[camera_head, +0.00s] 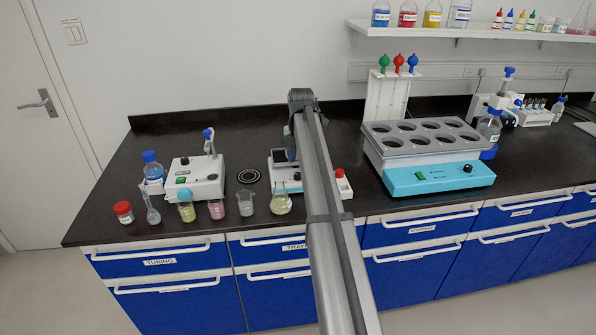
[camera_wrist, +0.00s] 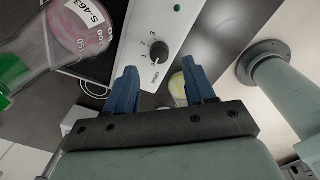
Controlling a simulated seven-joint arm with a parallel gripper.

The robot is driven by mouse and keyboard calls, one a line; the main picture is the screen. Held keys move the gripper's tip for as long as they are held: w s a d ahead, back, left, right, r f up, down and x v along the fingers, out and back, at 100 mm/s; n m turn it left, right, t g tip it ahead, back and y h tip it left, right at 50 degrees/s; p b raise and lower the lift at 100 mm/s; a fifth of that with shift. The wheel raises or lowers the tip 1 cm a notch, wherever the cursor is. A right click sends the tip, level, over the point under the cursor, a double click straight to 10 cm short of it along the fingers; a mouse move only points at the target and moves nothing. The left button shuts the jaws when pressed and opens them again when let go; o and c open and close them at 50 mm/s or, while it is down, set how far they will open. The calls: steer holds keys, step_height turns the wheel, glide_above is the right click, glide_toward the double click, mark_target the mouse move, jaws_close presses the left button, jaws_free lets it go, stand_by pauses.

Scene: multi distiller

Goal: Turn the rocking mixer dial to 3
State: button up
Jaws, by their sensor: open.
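A flask of pink liquid (camera_wrist: 75,35) with a green cap is close left of the dial in the wrist view. A yellowish vessel (camera_wrist: 177,88) shows between the fingers. In the head view, several flasks line the bench front, and a blue-fronted water bath (camera_head: 438,178) stands right.

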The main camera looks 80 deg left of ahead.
mark_target(298, 174)
steer(key=shift+a+f, duration=0.1)
steer(key=shift+f, duration=2.25)
jaws_close()
